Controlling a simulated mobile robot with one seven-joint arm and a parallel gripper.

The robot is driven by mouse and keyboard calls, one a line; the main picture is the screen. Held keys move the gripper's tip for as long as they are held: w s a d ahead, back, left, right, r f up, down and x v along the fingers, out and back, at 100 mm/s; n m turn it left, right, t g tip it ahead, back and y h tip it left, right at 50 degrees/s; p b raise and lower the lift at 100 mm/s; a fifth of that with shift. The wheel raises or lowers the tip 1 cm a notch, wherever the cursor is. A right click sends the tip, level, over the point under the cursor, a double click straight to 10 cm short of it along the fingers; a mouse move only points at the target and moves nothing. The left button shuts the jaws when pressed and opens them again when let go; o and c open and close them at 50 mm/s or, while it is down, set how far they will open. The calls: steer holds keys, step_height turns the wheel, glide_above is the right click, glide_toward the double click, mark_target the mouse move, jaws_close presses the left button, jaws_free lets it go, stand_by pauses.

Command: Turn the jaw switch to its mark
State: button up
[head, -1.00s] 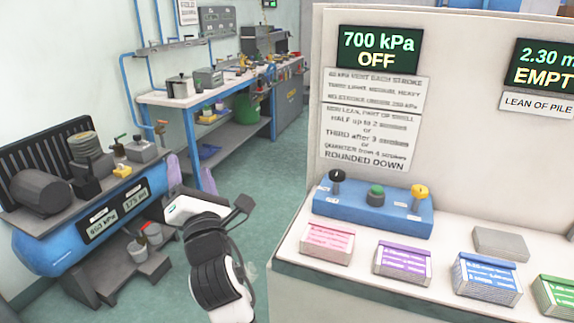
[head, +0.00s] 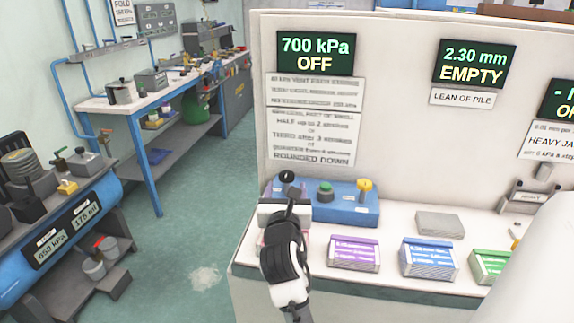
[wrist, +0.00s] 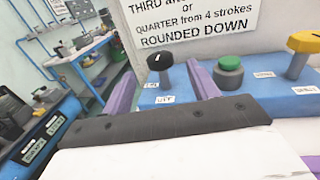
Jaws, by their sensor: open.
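A blue control box (head: 340,208) on the bench carries a black knob (head: 287,176), a green button (head: 325,191) and a yellow knob (head: 364,185). The black knob, with a white line on top, appears to be the jaw switch; small labels beside it are hard to read. In the wrist view the black knob (wrist: 160,60) stands between my gripper's two purple fingers (wrist: 162,72), with no clear contact seen. My gripper (head: 287,198) is open at the box's left end. In the head view its body hides the box's front left and most of the fingers.
Pink, purple (head: 353,253), blue (head: 427,258) and green (head: 490,266) packs lie along the bench front; my arm mostly covers the pink one. A grey block (head: 441,223) lies behind them. The panel display (head: 316,53) reads 700 kPa OFF. Open floor lies left of the bench.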

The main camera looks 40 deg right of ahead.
mark_target(287, 171)
steer(key=p+x, duration=0.3)
steer(key=x, duration=0.5)
steer(key=shift+w+d, duration=0.3)
steer(key=shift+c, duration=0.3)
steer(key=c, duration=0.9)
steer(key=shift+c, duration=0.2)
